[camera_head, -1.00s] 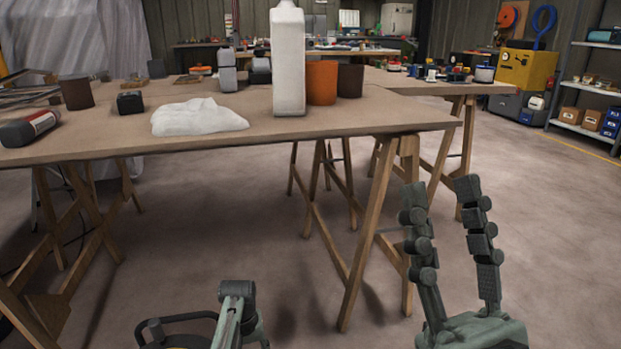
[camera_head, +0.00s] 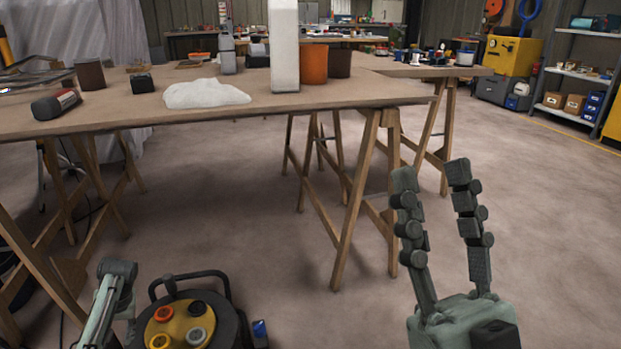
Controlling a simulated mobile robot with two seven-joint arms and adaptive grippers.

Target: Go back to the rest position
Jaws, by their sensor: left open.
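My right gripper (camera_head: 431,176) is grey-green and stands upright at the lower right. Its two fingers are apart with nothing between them, over the bare floor to the right of the table's trestle legs. My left gripper (camera_head: 118,275) shows only in part at the bottom left, below and in front of the table. It is open, and I see nothing held in it. Neither gripper touches the table (camera_head: 330,104).
A cable reel (camera_head: 160,335) with a black handle is beside my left gripper. On the table are a white bottle (camera_head: 285,50), an orange pot (camera_head: 314,65), a white lump (camera_head: 205,94) and a dark bottle (camera_head: 56,104). The floor (camera_head: 540,220) at right is clear.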

